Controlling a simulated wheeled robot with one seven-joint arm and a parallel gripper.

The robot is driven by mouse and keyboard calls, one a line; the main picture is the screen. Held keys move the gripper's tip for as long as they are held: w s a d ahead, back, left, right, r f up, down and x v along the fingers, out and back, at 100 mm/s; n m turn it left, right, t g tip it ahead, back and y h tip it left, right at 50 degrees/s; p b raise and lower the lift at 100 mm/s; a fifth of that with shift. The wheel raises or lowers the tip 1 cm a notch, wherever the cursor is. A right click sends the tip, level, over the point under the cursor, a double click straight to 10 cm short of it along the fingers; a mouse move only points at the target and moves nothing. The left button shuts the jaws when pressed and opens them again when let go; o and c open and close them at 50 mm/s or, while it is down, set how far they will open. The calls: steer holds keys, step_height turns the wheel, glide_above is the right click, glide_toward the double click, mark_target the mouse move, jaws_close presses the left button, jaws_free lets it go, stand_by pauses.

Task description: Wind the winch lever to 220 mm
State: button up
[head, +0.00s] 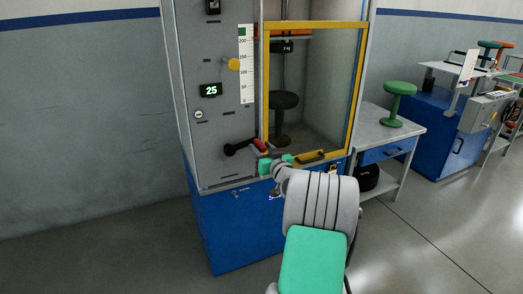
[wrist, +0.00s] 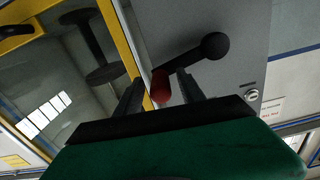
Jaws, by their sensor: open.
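The winch lever (head: 238,147) is on the lower grey panel of the test cabinet, a black crank arm with a red grip (head: 260,145) pointing right. In the wrist view the lever's round black end (wrist: 215,46) is at upper right, and the red grip (wrist: 160,88) shows between my two fingers. My gripper (head: 267,161) is open around or just in front of the grip; contact cannot be told. A white scale (head: 246,75) is marked to about 200, with a green top. A yellow knob (head: 234,64) sits beside it, between the 100 and 150 marks. A display (head: 210,90) seems to read 25.
A yellow-framed clear door (head: 315,23) with a handle (head: 311,157) is close to my gripper's right. A dark stool (head: 284,99) stands inside. A side table (head: 405,127) with a green stool (head: 399,90) is at right. Open floor lies at left.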

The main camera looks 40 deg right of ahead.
steer(key=shift+c, duration=0.3)
jaws_close()
stand_by(1.1)
